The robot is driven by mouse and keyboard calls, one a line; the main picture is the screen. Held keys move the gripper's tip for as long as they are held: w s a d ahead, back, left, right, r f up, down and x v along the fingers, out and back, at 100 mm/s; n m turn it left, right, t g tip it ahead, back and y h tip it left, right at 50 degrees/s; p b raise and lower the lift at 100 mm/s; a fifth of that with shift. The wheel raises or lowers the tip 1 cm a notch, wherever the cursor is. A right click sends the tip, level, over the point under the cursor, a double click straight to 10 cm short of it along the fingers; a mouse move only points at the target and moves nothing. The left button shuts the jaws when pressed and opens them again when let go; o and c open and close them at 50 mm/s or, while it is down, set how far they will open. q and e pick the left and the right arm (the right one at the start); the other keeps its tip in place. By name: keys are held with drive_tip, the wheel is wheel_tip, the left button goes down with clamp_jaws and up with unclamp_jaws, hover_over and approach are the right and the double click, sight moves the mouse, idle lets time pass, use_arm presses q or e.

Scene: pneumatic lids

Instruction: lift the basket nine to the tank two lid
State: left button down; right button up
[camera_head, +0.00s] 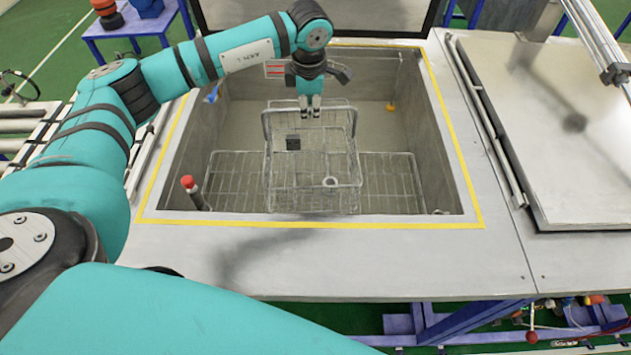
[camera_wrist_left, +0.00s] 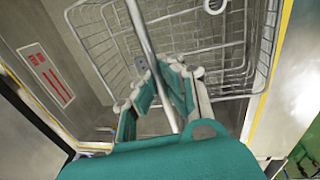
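The wire basket (camera_head: 268,170) stands in the open tank, its upright wire handle frame reaching toward the rim. A small dark tag (camera_head: 293,143) is fixed on its near side. My left gripper (camera_head: 310,113) points down at the top of the basket, fingertips a little apart. In the left wrist view, a handle bar (camera_wrist_left: 143,32) of the basket runs between the fingers (camera_wrist_left: 160,75), with a gap still showing between them. A flat metal tank lid (camera_head: 560,110) lies closed at the right; no number is readable. My right gripper is not in view.
The tank's rim has a yellow line (camera_head: 455,150) around it. A wire rack (camera_head: 395,185) lies in the tank. A red-capped post (camera_head: 188,185) stands at its left corner. A lid cylinder (camera_head: 590,35) rises at the upper right. The grey front deck (camera_head: 390,265) is clear.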

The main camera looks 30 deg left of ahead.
use_arm(q)
drive_tip(key=shift+r+p, duration=1.8)
drive_tip(key=shift+r, duration=2.2)
drive_tip(key=shift+w, duration=0.1)
drive_tip(key=shift+f, duration=0.1)
idle(0.9)
